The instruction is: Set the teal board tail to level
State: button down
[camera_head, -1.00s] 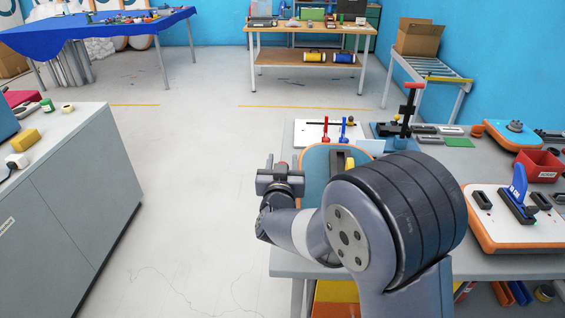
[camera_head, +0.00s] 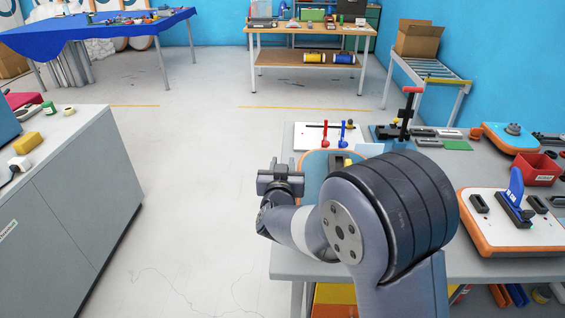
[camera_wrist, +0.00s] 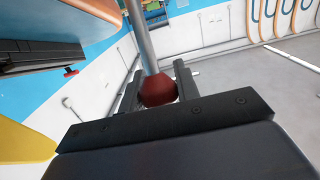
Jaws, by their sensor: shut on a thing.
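The teal board (camera_head: 313,172) with an orange rim lies at the near left corner of the right-hand workbench, mostly hidden behind my arm. My gripper (camera_head: 280,165) is just off its left edge, beyond the bench side. In the wrist view, my gripper (camera_wrist: 158,85) is shut on a dark red knob (camera_wrist: 158,92) at the end of a grey metal rod (camera_wrist: 140,38). An orange-edged underside with a dark fitting (camera_wrist: 40,55) shows at upper left there. The board's tail angle cannot be told.
The workbench (camera_head: 300,264) also carries a white panel with red and blue levers (camera_head: 325,134), a black clamp stand (camera_head: 405,115), a red bin (camera_head: 537,168) and a white board with a blue fin (camera_head: 516,190). A grey cabinet (camera_head: 70,190) stands left. The floor between is clear.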

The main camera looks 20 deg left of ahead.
jog(key=w+g+p, duration=0.1)
jog(key=w+p, duration=0.1)
jog(key=w+a+g+p, duration=0.1)
jog(key=w+p, duration=0.1)
jog(key=p, duration=0.1)
jog(key=shift+w, duration=0.25)
jog(key=c, duration=1.1)
grip_release()
jog(key=shift+s, duration=0.1)
jog(key=b+v, duration=0.1)
jog(key=v, duration=0.9)
jog(key=shift+s+r, duration=0.25)
jog(key=shift+s, duration=0.05)
jog(key=shift+w, duration=0.1)
